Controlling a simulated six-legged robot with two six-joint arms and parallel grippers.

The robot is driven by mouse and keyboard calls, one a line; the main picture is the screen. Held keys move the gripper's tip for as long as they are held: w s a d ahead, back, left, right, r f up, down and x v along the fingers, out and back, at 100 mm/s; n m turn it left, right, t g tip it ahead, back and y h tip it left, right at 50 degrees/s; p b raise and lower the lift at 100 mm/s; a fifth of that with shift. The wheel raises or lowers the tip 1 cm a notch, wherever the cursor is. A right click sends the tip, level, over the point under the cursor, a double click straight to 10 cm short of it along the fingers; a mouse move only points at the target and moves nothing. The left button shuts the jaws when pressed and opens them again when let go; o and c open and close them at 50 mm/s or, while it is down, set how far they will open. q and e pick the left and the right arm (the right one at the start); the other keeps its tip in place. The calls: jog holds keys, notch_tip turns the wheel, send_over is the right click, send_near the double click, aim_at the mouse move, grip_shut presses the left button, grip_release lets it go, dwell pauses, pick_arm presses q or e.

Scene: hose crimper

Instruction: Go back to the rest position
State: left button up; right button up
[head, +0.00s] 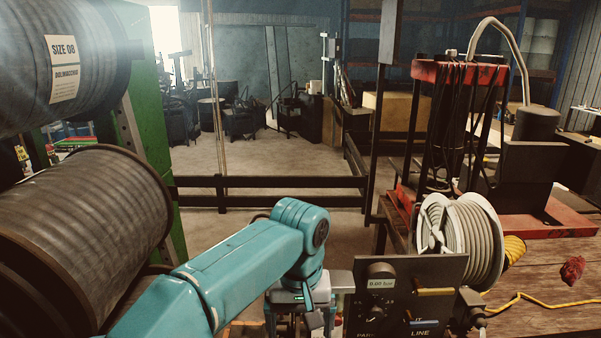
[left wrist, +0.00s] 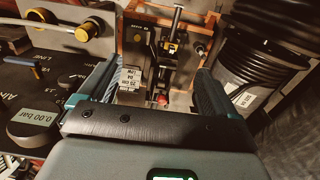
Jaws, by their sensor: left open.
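My teal left arm comes in from the lower left in the head view, and its gripper (head: 300,318) points down at the bottom middle, left of the control panel. In the left wrist view my left gripper (left wrist: 158,75) is open, its two fingers wide apart. Between and beyond them is an orange-framed device (left wrist: 200,28) with a dark upright column and a red knob (left wrist: 162,99). A white printed tag (left wrist: 130,78) shows near the left finger; what it is fixed to is unclear. My right gripper is not in view.
The control panel (head: 425,270) stands close right of my left gripper. A pale hose reel (head: 462,240) and yellow hose (head: 530,298) are on the wooden bench. Large hose drums (head: 85,220) crowd the left. A dark rail (head: 270,183) crosses beyond; the floor behind it is open.

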pick_arm(q)
jog(key=s+a+f+h+b, duration=0.1)
jog(key=s+a+f+b, duration=0.1)
jog(key=f, duration=1)
jog(key=s+a+f+h+b, duration=0.1)
jog(key=s+a+f+b, duration=0.1)
jog(key=f, duration=0.9)
jog(key=s+a+f+h+b, duration=0.1)
jog(key=a+f+b, duration=0.1)
jog(key=f, duration=1)
jog(key=s+a+f+n+b, duration=0.1)
jog(key=s+a+f+b, duration=0.1)
jog(key=s+f, duration=0.4)
jog(key=s+a+f+h+b, duration=0.1)
jog(key=s+a+f+b, duration=0.1)
jog(key=s+f, duration=0.4)
jog(key=s+a, duration=0.1)
jog(key=s, duration=0.4)
jog(key=shift+a+f+n, duration=0.3)
jog(key=shift+a+n, duration=0.05)
jog(key=shift+n, duration=0.05)
